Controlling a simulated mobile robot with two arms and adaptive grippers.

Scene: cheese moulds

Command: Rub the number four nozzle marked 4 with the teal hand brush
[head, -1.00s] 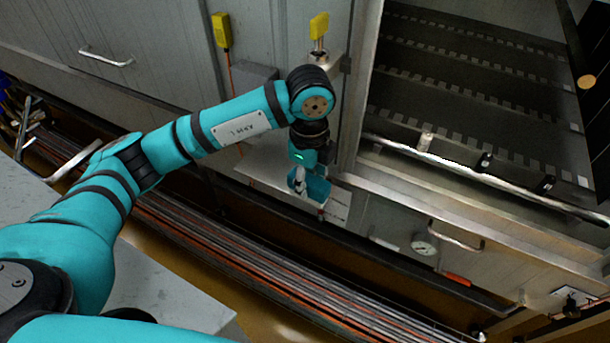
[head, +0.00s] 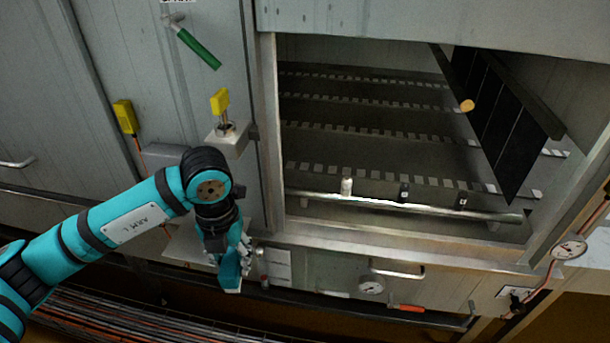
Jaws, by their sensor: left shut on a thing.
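My left gripper (head: 238,256) points down in front of the machine's front, below and left of the large opening. It is shut on a teal piece, which looks like the teal hand brush (head: 230,275); its bristles are not clear. A metal spray bar (head: 310,195) runs across the lower part of the opening. Small nozzles stand on it: a pale one (head: 347,187) at left, a dark one (head: 404,192) in the middle and another dark one (head: 463,203) at right. No 4 can be read on any. The brush is apart from them. My right gripper is not in view.
The opening's metal frame (head: 268,130) stands between my gripper and the bar. Dark panels (head: 510,130) hang inside at right. A yellow-topped item (head: 221,100) stands on a small bracket above my wrist.

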